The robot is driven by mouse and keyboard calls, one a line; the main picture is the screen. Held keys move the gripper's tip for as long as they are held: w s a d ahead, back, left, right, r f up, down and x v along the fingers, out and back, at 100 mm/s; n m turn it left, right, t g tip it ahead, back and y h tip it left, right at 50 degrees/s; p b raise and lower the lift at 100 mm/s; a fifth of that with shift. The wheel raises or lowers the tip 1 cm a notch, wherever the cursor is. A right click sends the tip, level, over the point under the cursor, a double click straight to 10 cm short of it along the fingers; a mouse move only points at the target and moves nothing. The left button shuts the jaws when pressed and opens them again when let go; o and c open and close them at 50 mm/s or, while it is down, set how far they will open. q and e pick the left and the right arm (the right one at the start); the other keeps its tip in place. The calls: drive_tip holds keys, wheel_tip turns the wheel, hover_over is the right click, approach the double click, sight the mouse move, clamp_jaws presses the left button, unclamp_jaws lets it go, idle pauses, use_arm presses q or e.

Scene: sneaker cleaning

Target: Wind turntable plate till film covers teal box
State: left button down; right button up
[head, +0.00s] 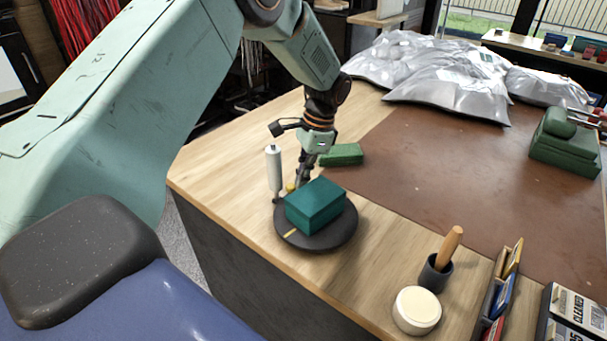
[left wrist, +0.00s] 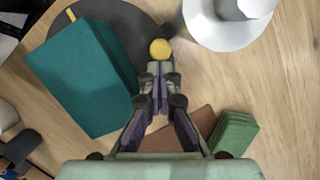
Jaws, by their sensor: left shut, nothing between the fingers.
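The teal box (head: 314,203) sits on the dark round turntable plate (head: 335,238), with its teal top and sides showing bare. The plate has a yellow mark near its front left edge. A white film roll (head: 274,168) stands upright on a post beside the plate. A yellow knob (left wrist: 160,49) is at the plate's rim. My left gripper (left wrist: 160,78) is shut and empty, pointing down with its fingertips close to the knob; I cannot tell if they touch. The box (left wrist: 85,78) and plate (left wrist: 128,25) also show in the left wrist view. My right gripper is out of view.
A green block (head: 342,155) lies behind the plate. Silver bags (head: 430,75) and stacked green blocks (head: 566,140) are farther back. A cream round tub (head: 417,310) and a dark cup (head: 435,274) with a wooden handle stand at front right. The brown mat (head: 450,180) is mostly clear.

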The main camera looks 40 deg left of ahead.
sight(291, 189)
use_arm(q)
drive_tip(key=shift+s+a+r+n+h+p, duration=0.1)
drive_tip(key=shift+s+a+n+h+p, duration=0.1)
drive_tip(key=shift+s+n+p, duration=0.35)
drive_tip(key=shift+s+a+r+n+h+p, duration=0.1)
drive_tip(key=shift+s+a+n+p, duration=0.1)
drive_tip(key=shift+n+p, duration=0.6)
drive_tip(key=shift+s+a+f+p, duration=0.15)
drive_tip(key=shift+s+p, duration=0.65)
drive_tip(key=shift+p, duration=0.45)
drive_tip(key=shift+s, duration=0.1)
